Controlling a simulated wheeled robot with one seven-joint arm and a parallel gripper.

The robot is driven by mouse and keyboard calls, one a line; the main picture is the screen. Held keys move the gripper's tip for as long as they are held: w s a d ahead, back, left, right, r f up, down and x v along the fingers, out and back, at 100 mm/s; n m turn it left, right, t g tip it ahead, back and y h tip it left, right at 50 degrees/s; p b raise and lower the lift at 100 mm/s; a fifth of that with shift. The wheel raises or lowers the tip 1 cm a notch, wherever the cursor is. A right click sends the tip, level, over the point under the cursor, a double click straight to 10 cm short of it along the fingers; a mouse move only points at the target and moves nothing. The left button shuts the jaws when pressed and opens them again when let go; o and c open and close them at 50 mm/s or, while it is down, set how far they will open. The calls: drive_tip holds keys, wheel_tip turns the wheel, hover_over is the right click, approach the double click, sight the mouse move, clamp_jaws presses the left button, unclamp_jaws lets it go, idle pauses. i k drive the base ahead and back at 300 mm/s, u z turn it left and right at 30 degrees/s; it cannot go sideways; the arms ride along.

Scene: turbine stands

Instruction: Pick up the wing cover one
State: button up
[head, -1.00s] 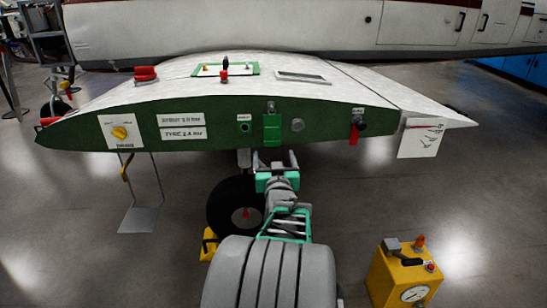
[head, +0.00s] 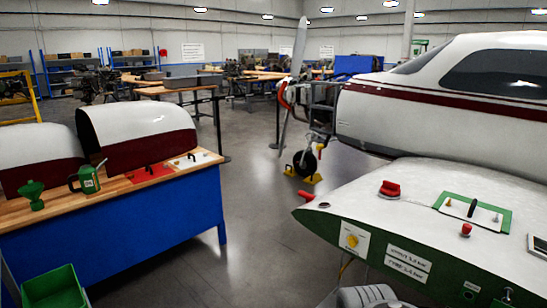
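The white wing (head: 400,215) with a green front edge is at the right of the head view. On its top a green frame (head: 442,204) surrounds a white panel (head: 484,208) with a black upright handle and small fasteners. On the workbench at left lie a red plate (head: 148,178) and a white plate (head: 197,162), each with a small black handle. Nothing readable marks any of these as wing cover one.
The blue-sided workbench (head: 160,225) also bears two cowlings (head: 140,128), a green can (head: 88,180) and a green funnel-like piece (head: 33,196). A green bin (head: 52,290) is at lower left. Open floor (head: 250,235) lies between bench and wing.

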sight(473, 207)
drive_tip(key=z, duration=0.85)
drive_tip(key=k, duration=0.6)
drive_tip(key=u, duration=1.25)
drive_tip(key=i, duration=1.5)
drive_tip(key=z, duration=1.05)
drive_tip(key=i, duration=0.8)
drive_tip(key=z, duration=0.85)
